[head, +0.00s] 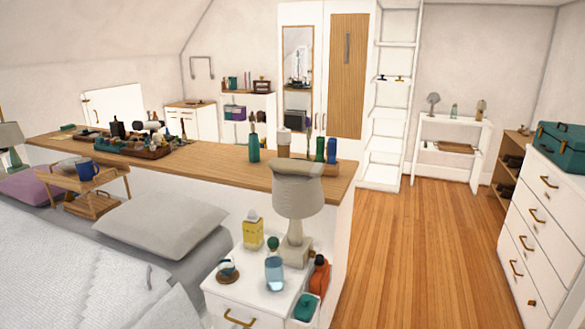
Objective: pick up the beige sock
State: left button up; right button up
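I cannot make out a beige sock for certain. A pale beige-grey, folded-looking shape (297,168) sits at the top of the lampshade (300,195) on the white nightstand; I cannot tell whether it is cloth or part of the lamp. Neither of my grippers shows in the head view.
The white nightstand (255,295) holds several bottles and stands beside the bed with its grey pillow (160,222). A long wooden ledge (215,168) behind the bed carries bottles and a tray. A white dresser (545,230) stands right. The wooden floor (420,260) between is clear.

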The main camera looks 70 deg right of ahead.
aim_at(280, 166)
jog(key=z, duration=2.2)
jog(key=i, duration=0.05)
